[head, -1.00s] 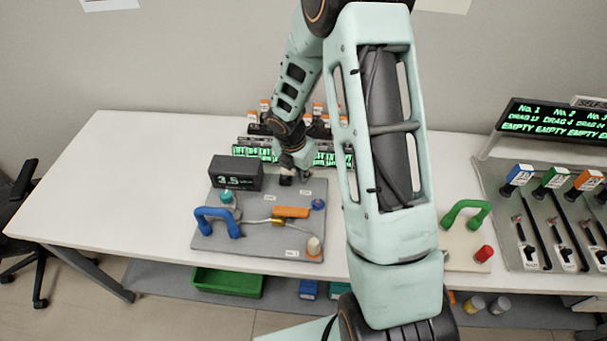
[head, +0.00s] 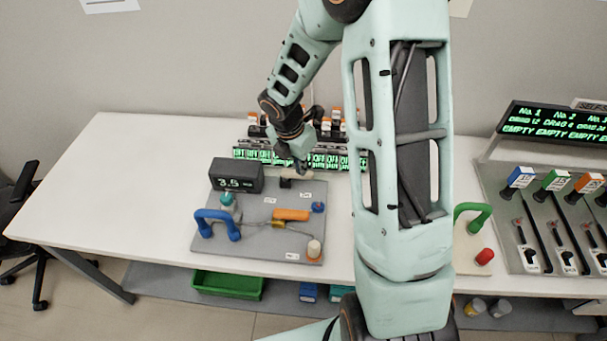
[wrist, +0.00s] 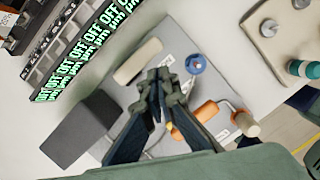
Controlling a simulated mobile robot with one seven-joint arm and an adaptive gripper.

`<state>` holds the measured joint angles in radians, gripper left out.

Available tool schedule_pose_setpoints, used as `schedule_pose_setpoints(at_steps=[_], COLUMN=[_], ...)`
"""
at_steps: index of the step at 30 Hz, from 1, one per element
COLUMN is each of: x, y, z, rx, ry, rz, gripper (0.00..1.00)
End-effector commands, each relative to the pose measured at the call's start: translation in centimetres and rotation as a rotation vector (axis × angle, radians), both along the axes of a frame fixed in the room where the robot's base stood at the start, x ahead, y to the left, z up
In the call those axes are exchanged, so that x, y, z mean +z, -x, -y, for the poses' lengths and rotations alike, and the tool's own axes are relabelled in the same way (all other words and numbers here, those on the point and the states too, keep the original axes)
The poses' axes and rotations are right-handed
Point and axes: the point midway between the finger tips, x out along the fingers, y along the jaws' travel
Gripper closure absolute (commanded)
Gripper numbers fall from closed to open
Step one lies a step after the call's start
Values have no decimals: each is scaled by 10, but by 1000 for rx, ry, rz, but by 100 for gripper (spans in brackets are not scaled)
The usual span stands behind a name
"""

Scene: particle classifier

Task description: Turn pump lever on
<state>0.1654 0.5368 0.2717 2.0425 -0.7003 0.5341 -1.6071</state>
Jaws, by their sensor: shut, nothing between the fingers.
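A grey pump board (head: 255,245) lies on the white table in the head view. It carries an orange lever-like handle (head: 291,215), also in the wrist view (wrist: 213,110), and a blue knob (head: 318,207). A cream cylinder (wrist: 138,60) sits at the board's back edge; it also shows in the head view (head: 297,176). I cannot tell for sure which part is the pump lever. My gripper (wrist: 158,76) is shut and empty, over the board's back part, close to the cream cylinder. It also shows in the head view (head: 301,168). Whether it touches the cylinder is unclear.
A black display box (head: 237,176) and a blue arched handle (head: 217,222) stand on the board's left side. A row of green OFF displays (head: 252,154) stands behind. The table's left part is clear.

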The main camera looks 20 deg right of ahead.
Motion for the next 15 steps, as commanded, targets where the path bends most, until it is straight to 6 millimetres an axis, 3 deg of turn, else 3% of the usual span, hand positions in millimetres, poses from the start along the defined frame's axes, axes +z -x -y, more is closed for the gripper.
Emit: schedule_pose_setpoints(at_steps=[6, 15], x=[40, 60], y=[7, 11], z=[-8, -14], rx=[1, 3], ry=[0, 0], rz=[1, -3], gripper=[100, 100])
